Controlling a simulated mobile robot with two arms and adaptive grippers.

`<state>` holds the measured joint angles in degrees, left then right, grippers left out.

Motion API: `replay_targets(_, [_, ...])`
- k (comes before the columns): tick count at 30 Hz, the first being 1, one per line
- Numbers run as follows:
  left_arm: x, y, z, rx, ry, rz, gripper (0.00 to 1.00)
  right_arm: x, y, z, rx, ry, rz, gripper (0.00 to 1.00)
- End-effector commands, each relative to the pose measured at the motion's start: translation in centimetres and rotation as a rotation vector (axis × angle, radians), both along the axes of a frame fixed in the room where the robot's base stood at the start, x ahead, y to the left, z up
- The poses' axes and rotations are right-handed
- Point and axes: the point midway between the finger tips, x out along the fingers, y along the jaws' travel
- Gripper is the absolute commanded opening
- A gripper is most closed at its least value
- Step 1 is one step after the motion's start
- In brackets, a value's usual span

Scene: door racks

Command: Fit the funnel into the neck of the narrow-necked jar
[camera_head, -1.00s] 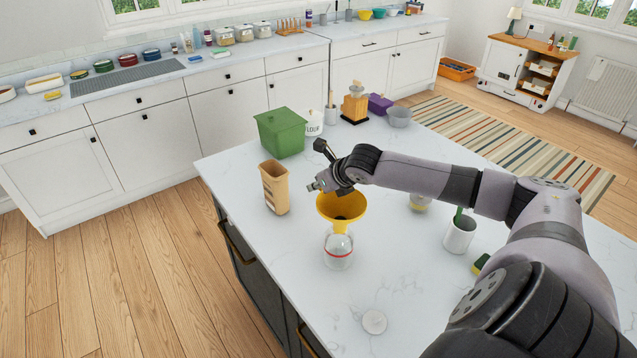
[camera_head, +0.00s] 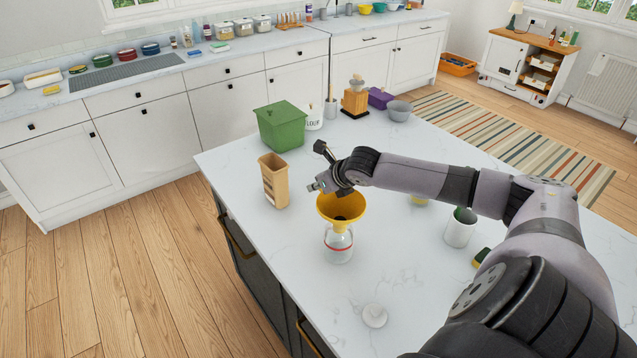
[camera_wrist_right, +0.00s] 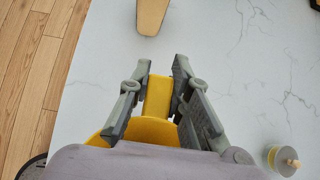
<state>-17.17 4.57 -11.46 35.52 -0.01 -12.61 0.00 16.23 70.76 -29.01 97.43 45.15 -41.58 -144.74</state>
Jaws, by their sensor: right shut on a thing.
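The yellow funnel (camera_head: 352,206) is wide side up, directly over the clear narrow-necked jar (camera_head: 338,245), which stands upright on the island and has a red band. The funnel's lower part overlaps the jar's neck, and a yellow tint shows there. I cannot tell how deep the spout sits. My right gripper (camera_head: 318,186) is at the funnel's far left rim, shut on it. In the right wrist view the fingers (camera_wrist_right: 160,100) clasp the funnel's yellow tab (camera_wrist_right: 158,92). The jar is hidden in that view. My left gripper is not in view.
A tan carton (camera_head: 274,181) stands left of the funnel. A green bin (camera_head: 281,128) is behind it. The countertop (camera_head: 410,275) around the jar is mostly bare.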

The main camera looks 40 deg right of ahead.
Motion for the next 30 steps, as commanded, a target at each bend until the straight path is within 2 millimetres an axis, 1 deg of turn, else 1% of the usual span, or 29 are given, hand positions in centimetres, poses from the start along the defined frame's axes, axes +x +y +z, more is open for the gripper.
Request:
replay_targets(5, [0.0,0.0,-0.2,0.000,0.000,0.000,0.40,0.0,0.0,-0.5,0.001,-0.001,0.001,0.00])
replay_targets(6, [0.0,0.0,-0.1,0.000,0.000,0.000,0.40,0.0,0.0,-0.4,0.001,-0.001,0.001,0.20])
replay_targets(16, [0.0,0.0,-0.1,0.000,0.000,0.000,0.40,0.0,0.0,-0.4,0.001,0.000,0.001,0.42])
replay_targets(25, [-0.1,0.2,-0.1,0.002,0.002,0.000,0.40,-0.1,0.0,-0.4,0.000,0.000,0.000,0.42])
replay_targets(30, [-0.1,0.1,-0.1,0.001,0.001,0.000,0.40,-1.0,0.0,0.6,-0.004,-0.001,0.001,0.42])
